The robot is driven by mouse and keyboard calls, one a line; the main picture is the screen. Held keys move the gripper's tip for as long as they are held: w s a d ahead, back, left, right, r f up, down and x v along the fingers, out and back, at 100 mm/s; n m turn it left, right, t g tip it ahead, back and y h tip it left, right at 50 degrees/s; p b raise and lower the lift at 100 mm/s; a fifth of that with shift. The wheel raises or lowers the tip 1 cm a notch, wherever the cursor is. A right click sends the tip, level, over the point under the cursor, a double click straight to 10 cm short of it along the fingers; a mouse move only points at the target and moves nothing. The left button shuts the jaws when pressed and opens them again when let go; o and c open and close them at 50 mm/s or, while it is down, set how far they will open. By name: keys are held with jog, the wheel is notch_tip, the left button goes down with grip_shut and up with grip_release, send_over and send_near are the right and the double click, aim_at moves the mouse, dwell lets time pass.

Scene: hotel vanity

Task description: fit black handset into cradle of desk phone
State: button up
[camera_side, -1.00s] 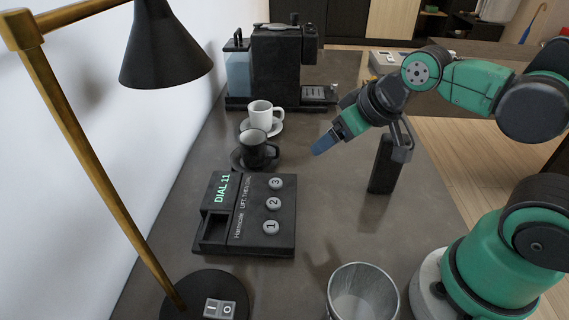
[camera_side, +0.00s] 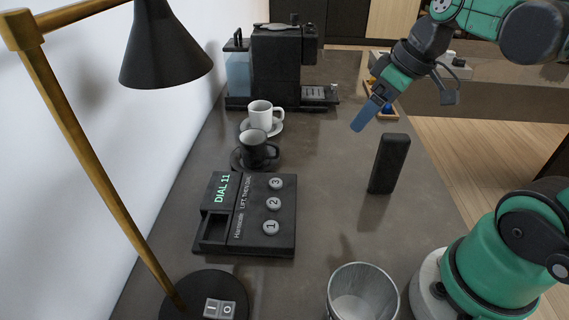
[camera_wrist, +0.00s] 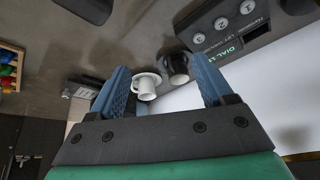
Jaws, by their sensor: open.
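The black handset (camera_side: 389,163) stands upright on its end on the counter, right of the desk phone and apart from it. The desk phone (camera_side: 284,240) is a dark box with three round numbered buttons and a lit "DIAL 11" display. Its cradle, an open recess (camera_side: 214,229) at its left side, looks empty. My gripper (camera_side: 364,118) is above and behind the handset, tilted down to the left, open and empty. In the wrist view my two blue fingers (camera_wrist: 162,80) are spread, and the phone (camera_wrist: 218,24) is at the upper right.
A black cup (camera_side: 253,148) and a white cup (camera_side: 260,115) on saucers stand behind the phone, before a coffee machine (camera_side: 284,65). A metal bin (camera_side: 362,295) is in front, a lamp (camera_side: 165,45) at left. Counter between phone and handset is clear.

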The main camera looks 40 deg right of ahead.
aim_at(399, 136)
jog(key=d+n+y, duration=0.1)
jog(key=s+d+n+y, duration=0.1)
jog(key=d, duration=0.1)
jog(key=s+d+n, duration=0.1)
jog(key=shift+d+r+y, duration=0.1)
jog(key=shift+d+y, duration=0.2)
jog(key=shift+y, duration=0.1)
jog(key=s+d+n+y, duration=0.1)
jog(key=s+d+r+n+t+y, duration=0.1)
jog(key=d+n, duration=0.1)
jog(key=shift+s+d+r+t, duration=0.1)
jog(key=shift+s+r+t, duration=0.05)
jog(key=shift+t, duration=0.15)
jog(key=shift+n, duration=0.4)
notch_tip(399, 136, down, 5)
jog(key=shift+s+f, duration=0.1)
jog(key=shift+f, duration=0.05)
jog(key=shift+x, duration=2.8)
grip_shut()
